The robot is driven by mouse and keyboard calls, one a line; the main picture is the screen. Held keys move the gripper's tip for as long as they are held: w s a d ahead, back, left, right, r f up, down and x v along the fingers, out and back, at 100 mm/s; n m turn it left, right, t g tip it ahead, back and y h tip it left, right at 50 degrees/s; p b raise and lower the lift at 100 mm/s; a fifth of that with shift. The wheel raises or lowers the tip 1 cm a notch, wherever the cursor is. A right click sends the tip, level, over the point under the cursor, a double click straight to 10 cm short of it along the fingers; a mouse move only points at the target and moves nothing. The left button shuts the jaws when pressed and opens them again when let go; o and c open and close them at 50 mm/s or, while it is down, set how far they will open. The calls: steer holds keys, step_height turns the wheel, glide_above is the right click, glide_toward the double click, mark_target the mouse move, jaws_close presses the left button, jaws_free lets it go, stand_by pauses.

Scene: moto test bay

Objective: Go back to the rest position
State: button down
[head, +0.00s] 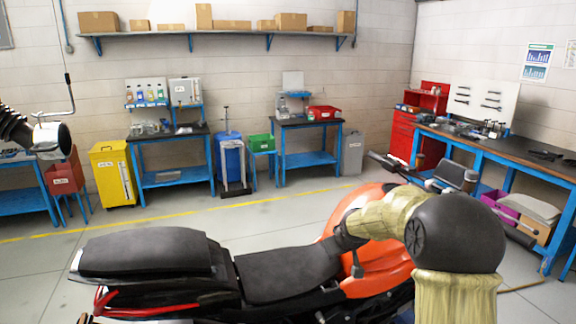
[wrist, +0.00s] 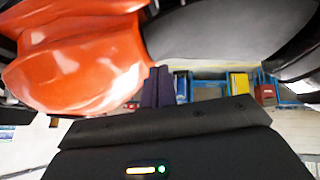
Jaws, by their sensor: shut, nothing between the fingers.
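A motorcycle with an orange tank (head: 376,268) and a long black seat (head: 285,272) stands in front of me in the head view. My arm reaches over the tank from the right. Its dark wrist end is above the front of the seat, and my fingers cannot be made out there. In the wrist view the picture is upside down. My gripper (wrist: 159,76) shows two dark fingers close together, shut and empty. The orange tank (wrist: 75,60) and the dark seat (wrist: 235,30) fill the upper part, close to the fingers. I cannot tell whether anything touches.
A workbench (head: 490,152) with tools stands at the right, beside a red cabinet (head: 400,135). Blue tables (head: 170,180), a yellow cabinet (head: 112,172) and a grey bin (head: 352,152) line the back wall. The floor (head: 170,218) behind the motorcycle is clear.

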steer(key=s+f+m+g, duration=0.2)
steer(key=s, duration=1.4)
steer(key=s+f+m+g, duration=0.2)
steer(key=s+f, duration=0.1)
steer(key=s, duration=1.2)
steer(key=shift+s+a+f+g, duration=0.25)
steer(key=shift+s+a+g, duration=0.05)
steer(key=shift+s+g, duration=0.1)
